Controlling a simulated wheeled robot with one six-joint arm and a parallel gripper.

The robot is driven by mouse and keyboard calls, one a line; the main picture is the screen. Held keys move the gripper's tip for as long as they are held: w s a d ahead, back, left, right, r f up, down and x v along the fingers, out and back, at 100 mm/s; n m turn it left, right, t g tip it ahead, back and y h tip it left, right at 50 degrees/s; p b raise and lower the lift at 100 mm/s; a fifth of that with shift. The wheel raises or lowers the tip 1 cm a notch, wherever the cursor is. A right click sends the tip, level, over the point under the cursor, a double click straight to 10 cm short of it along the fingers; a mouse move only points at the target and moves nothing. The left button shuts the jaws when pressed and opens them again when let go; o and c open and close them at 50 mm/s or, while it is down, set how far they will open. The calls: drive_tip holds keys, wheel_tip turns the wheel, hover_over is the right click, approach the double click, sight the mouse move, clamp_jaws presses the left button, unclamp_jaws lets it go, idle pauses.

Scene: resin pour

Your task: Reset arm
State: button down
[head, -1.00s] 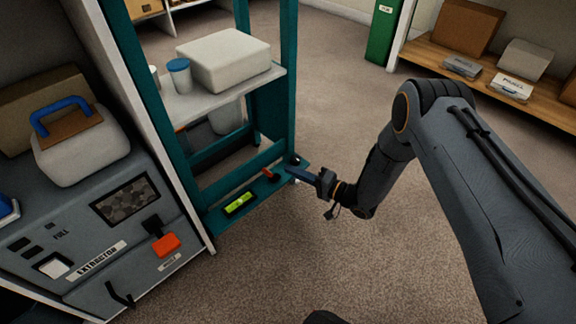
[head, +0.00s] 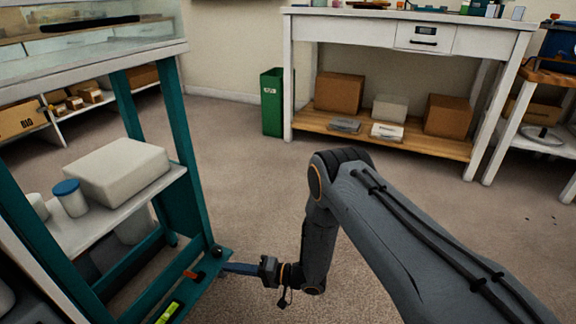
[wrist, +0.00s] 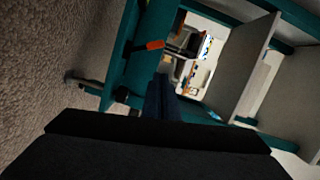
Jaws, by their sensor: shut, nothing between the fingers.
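My gripper (head: 240,268) is low in the head view, at the end of my dark grey arm (head: 320,240), with its blue fingers together and nothing between them. Its fingertips point left at the corner of the low ledge of a teal rack (head: 178,150); I cannot tell whether they touch it. In the wrist view the shut fingers (wrist: 160,98) point at the teal frame (wrist: 120,60), with an orange-red handled thing (wrist: 150,45) just beyond.
A yellow-green level (head: 168,313) lies on the rack's low ledge. A white box (head: 118,170) and a blue-lidded jar (head: 70,198) stand on its shelf. A green bin (head: 272,102) and a white workbench (head: 370,28) are at the back. The carpet (head: 240,160) between is clear.

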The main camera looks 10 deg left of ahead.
drive_tip(key=w+r+n+t+h, duration=0.2)
drive_tip(key=w+r+t+h, duration=0.4)
drive_tip(key=w+r, duration=0.8)
drive_tip(key=s+d+r+h, duration=0.1)
drive_tip(key=d+r+h, duration=0.25)
drive_tip(key=r, duration=0.55)
drive_tip(key=s+d+r+h, duration=0.5)
drive_tip(key=s+d+r, duration=0.6)
drive_tip(key=s+d, duration=0.15)
drive_tip(key=s+d+r+n+g, duration=0.15)
drive_tip(key=s+d, duration=0.25)
drive_tip(key=s, duration=0.4)
drive_tip(key=s+d+r+g+h, duration=0.1)
drive_tip(key=s+d+r+g, duration=0.15)
drive_tip(key=s, duration=0.55)
drive_tip(key=s+d+r+n+g, duration=0.15)
drive_tip(key=s+d, duration=0.25)
drive_tip(key=s, duration=0.4)
drive_tip(key=d+r+m+p, duration=0.2)
drive_tip(key=d+r+p, duration=0.5)
drive_tip(key=p, duration=0.5)
drive_tip(key=d+r+m+h+p, duration=0.1)
drive_tip(key=d+r+m+p, duration=0.2)
drive_tip(key=d+r+p, duration=0.4)
drive_tip(key=d+r+m+h+p, duration=0.1)
drive_tip(key=d+r+p, duration=0.6)
drive_tip(key=r+p, duration=0.7)
drive_tip(key=m+p, duration=0.1)
drive_tip(key=p, duration=0.3)
drive_tip(key=shift+p, duration=0.4)
